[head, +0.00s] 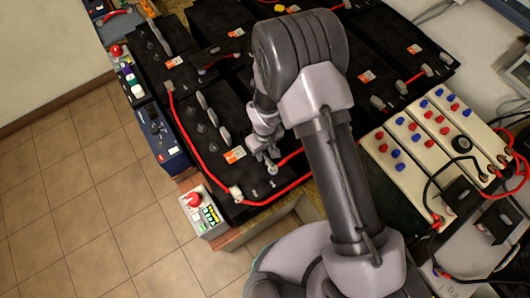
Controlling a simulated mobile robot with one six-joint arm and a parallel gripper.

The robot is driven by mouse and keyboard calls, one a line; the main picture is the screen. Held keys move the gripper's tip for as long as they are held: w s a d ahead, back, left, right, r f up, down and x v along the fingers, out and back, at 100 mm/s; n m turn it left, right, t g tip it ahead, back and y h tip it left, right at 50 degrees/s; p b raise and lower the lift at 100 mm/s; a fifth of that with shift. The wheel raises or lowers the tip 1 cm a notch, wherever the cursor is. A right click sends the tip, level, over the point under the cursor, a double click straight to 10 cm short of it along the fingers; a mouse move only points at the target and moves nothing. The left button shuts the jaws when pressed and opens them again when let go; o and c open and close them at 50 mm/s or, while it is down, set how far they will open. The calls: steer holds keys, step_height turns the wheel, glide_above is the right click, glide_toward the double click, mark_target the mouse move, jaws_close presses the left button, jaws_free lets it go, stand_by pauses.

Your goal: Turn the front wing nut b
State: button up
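My gripper (267,155) is over the front black battery (215,150), pointing down at its right-hand end. Its light grey fingers are small here, and I cannot tell whether they touch anything. Just below the fingertips is a small pale terminal fitting (272,169), which may be a wing nut. Another pale fitting (236,192) sits at the battery's front left corner, where red cables meet. No letter b is readable, so I cannot tell which fitting is wing nut b.
A red cable (275,196) runs along the battery's front edge. A grey box with a red button (200,212) stands at the front left corner. More black batteries lie behind. White units with red and blue caps (415,150) stand at right. Tiled floor (90,220) is clear at left.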

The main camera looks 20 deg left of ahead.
steer(key=shift+f, duration=0.25)
steer(key=shift+c, duration=0.4)
jaws_close()
